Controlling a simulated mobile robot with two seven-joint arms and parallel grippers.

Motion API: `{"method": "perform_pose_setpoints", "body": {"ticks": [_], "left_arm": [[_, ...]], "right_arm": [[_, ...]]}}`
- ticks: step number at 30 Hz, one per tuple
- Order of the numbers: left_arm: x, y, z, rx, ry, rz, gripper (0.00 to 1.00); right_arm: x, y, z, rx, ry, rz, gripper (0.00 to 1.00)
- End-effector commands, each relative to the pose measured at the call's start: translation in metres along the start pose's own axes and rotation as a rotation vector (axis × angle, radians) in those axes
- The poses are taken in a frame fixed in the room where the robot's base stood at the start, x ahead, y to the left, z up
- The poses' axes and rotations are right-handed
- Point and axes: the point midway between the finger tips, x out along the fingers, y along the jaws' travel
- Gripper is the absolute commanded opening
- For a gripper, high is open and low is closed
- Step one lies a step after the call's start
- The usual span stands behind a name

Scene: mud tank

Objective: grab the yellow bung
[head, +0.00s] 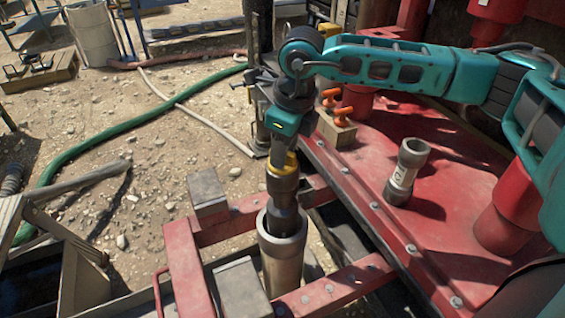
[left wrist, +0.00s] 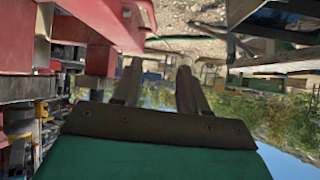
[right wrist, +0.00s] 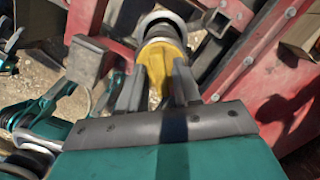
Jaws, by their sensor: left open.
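The yellow bung (head: 283,166) has a yellow top and a dark lower body that stands upright in the mouth of a grey metal pipe (head: 281,262). My right gripper (head: 285,150) comes down on it from above. In the right wrist view the fingers of my right gripper (right wrist: 158,88) lie on both sides of the yellow part of the bung (right wrist: 163,62) and look closed on it. My left gripper (left wrist: 158,82) shows only in the left wrist view; its fingers are apart with nothing between them.
A red frame (head: 188,270) with grey blocks surrounds the pipe. A green hose (head: 95,147) crosses the stony ground at the left.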

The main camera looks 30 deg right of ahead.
Motion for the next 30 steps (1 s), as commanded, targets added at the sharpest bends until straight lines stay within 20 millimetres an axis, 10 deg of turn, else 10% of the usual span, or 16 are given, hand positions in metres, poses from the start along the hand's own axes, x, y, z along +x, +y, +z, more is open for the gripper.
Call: {"method": "perform_pose_setpoints", "body": {"ticks": [10,30], "left_arm": [[0.001,-0.001,-0.002,0.001,0.004,-0.001,0.43],[0.001,-0.001,-0.002,0.001,0.005,-0.001,0.43]], "right_arm": [[-0.001,0.0,0.0,0.0,0.0,0.0,0.0],[-0.025,0.0,0.005,-0.001,-0.005,-0.002,0.0]]}}
